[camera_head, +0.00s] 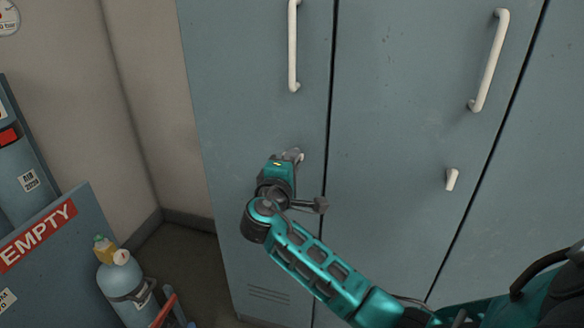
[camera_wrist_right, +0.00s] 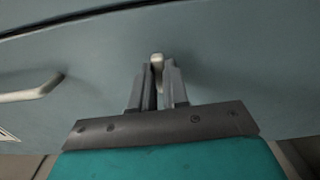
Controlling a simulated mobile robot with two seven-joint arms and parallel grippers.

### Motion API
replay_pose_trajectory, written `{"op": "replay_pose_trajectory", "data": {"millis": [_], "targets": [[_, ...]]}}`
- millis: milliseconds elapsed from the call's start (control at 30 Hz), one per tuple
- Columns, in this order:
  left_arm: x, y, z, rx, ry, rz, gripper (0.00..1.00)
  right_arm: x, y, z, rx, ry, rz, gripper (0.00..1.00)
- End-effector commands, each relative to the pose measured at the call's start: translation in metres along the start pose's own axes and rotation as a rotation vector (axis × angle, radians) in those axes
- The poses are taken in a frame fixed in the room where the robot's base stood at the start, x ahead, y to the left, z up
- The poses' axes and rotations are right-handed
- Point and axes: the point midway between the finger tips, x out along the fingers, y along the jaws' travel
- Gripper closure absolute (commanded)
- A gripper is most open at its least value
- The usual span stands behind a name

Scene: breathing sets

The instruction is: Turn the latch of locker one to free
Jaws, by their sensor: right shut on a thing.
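The left blue-grey locker door (camera_head: 240,70) is closed and has a small white latch (camera_head: 299,155) near its right edge. My right gripper (camera_head: 292,158) is at that latch, and the wrist hides most of it in the head view. In the right wrist view the gripper (camera_wrist_right: 159,85) is shut on the latch (camera_wrist_right: 157,58), whose pale end shows between the fingertips. I cannot tell the latch's exact angle. A number for the locker is not visible. My left gripper is not in view.
The neighbouring locker door (camera_head: 400,120) has a white handle (camera_head: 490,60) and a tilted latch (camera_head: 452,179). The left door's white handle (camera_head: 293,45) is above my gripper. A rack marked EMPTY (camera_head: 45,235) and a blue cylinder (camera_head: 122,280) stand at lower left.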

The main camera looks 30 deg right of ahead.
Motion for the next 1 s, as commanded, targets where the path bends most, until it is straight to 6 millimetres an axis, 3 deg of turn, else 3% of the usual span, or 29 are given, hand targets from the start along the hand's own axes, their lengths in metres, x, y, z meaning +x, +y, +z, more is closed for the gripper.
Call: {"op": "replay_pose_trajectory", "data": {"millis": [667,700,933,1000], "targets": [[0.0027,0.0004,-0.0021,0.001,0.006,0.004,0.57,0.0000,-0.0009,0.0004,0.065,-0.002,-0.003,1.00],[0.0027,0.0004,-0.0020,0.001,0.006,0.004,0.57,0.0000,-0.0009,0.0004,0.065,-0.002,-0.003,0.83],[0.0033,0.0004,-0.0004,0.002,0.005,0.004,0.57,0.0000,-0.0007,0.0002,0.063,-0.001,-0.002,0.61],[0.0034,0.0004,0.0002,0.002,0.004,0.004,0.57,0.0000,-0.0006,0.0001,0.062,-0.001,-0.002,0.60]]}}
